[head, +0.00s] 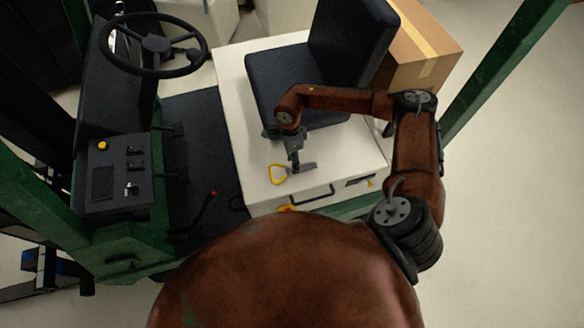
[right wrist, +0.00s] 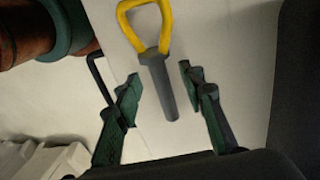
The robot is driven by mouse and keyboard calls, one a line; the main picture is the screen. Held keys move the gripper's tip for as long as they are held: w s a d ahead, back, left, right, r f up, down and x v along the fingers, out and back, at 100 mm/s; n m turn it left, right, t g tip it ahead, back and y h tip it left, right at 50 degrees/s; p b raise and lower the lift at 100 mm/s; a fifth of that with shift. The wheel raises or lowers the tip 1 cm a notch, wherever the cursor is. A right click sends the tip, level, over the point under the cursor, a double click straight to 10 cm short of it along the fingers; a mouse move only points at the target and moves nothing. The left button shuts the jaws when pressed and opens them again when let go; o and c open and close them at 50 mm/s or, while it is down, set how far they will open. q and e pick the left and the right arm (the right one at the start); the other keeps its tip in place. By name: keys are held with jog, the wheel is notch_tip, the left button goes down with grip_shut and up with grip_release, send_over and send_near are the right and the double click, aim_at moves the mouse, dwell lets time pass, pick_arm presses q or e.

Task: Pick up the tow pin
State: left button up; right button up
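The tow pin has a yellow loop handle (head: 278,175) and a dark grey shaft. It lies on the white seat base (head: 243,125) of the cart, in front of the black seat. In the right wrist view the pin's grey shaft (right wrist: 158,85) points down between the two fingers, with the yellow loop beyond them. My right gripper (head: 298,162) is above the pin, pointing down. In the right wrist view its green-grey fingers (right wrist: 160,88) are spread apart on both sides of the shaft, with gaps visible. My left gripper is not in view.
The black seat (head: 290,78) stands behind the pin, with a cardboard box (head: 425,50) behind it. A black handle (head: 312,195) is on the base's front edge. The steering wheel (head: 153,45) and control console (head: 115,175) are to the left. Bare white surface surrounds the pin.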

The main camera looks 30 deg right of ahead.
jog(key=shift+s+a+f, duration=0.1)
jog(key=shift+s+f, duration=0.05)
jog(key=shift+f, duration=0.6)
jog(key=shift+s+a+f, duration=0.1)
jog(key=shift+s+f, duration=0.05)
jog(key=shift+f, duration=0.55)
jog(key=shift+c, duration=0.3)
grip_shut()
jog(key=shift+r, duration=0.1)
